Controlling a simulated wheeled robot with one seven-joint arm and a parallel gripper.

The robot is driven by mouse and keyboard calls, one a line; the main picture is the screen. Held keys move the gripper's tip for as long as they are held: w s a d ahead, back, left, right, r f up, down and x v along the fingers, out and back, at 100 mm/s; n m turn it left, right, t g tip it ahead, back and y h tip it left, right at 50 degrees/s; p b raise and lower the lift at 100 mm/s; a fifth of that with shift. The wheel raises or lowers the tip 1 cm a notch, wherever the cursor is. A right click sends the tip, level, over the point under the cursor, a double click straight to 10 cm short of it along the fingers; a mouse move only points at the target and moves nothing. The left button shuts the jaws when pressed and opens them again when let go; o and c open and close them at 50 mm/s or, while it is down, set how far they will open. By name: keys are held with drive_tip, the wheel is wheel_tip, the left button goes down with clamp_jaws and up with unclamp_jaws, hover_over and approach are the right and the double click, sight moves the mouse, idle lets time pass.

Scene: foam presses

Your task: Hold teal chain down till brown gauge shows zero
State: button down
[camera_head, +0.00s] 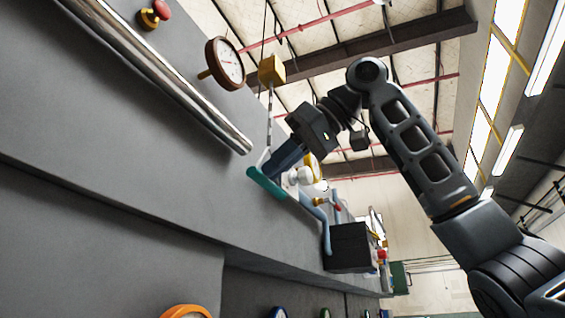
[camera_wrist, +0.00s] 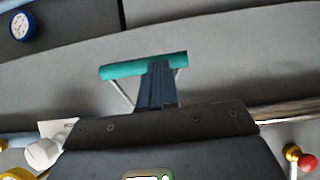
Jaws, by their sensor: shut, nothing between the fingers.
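The teal chain's handle (camera_head: 266,184) is a teal bar on a thin triangular frame, hanging by a pale chain from a brass box on the grey press wall. In the wrist view the teal bar (camera_wrist: 120,70) lies across the fingertips, its frame wires on both sides of them. My gripper (camera_head: 275,170) is shut, with its fingers at the bar; I cannot tell how firmly they touch it. The brown gauge (camera_head: 229,63), with a brown rim and white dial, is on the wall up and left of the handle. Its needle is too small to read surely.
A polished metal rail (camera_head: 165,75) runs along the wall left of the handle. A red knob (camera_head: 161,9) is at the top left. A dark box (camera_head: 347,247) and a light-blue bent lever (camera_head: 326,232) stick out beyond the handle. An orange-rimmed gauge (camera_head: 186,312) is at the bottom.

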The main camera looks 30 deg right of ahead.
drive_tip(key=b+v, duration=0.2)
drive_tip(key=v, duration=0.9)
drive_tip(key=shift+r, duration=0.3)
drive_tip(key=shift+w+a, duration=0.1)
drive_tip(key=shift+a, duration=0.05)
